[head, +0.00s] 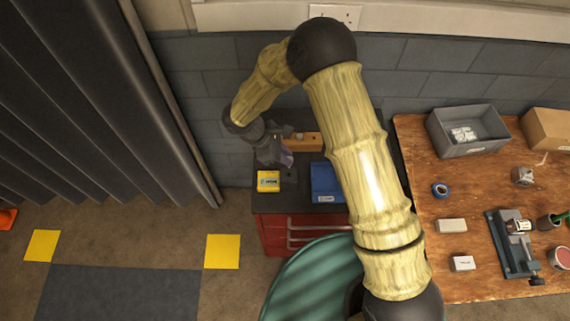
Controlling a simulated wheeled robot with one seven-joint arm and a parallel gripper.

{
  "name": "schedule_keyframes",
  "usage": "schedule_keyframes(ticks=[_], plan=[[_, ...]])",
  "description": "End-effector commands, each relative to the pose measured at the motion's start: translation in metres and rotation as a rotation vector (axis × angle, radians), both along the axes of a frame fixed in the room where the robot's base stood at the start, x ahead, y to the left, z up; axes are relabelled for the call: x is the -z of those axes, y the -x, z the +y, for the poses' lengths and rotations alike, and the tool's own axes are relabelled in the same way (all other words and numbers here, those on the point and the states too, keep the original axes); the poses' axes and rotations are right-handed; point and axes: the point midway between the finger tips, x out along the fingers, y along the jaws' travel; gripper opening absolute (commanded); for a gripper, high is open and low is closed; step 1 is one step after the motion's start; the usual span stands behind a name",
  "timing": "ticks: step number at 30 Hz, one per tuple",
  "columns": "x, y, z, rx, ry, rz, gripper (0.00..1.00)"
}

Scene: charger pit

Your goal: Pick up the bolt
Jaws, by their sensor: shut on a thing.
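My gripper (273,155) hangs over the dark top of the red tool cabinet (272,203), between a yellow box and a wooden block. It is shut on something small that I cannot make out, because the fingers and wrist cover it. I cannot pick out a bolt for certain. The wooden block (308,142) lies at the back of the cabinet top, partly behind the gripper, with a small pale piece (299,136) on it.
The yellow box (268,181) and a blue bin (326,184) sit on the cabinet top, close to the gripper. A dark shutter (90,100) stands left.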

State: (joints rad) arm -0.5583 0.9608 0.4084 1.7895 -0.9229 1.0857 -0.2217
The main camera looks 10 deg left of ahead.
Motion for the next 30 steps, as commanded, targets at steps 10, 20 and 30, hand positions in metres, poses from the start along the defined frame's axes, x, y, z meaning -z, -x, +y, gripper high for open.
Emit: schedule_keyframes(ticks=[10, 20, 30], plan=[[-0.017, 0.0, 0.0, 0.0, 0.0, 0.001, 0.0], [-0.017, 0.0, 0.0, -0.001, 0.0, 0.001, 0.0], [-0.008, -0.017, -0.027, 0.154, -0.009, 0.003, 0.0]])
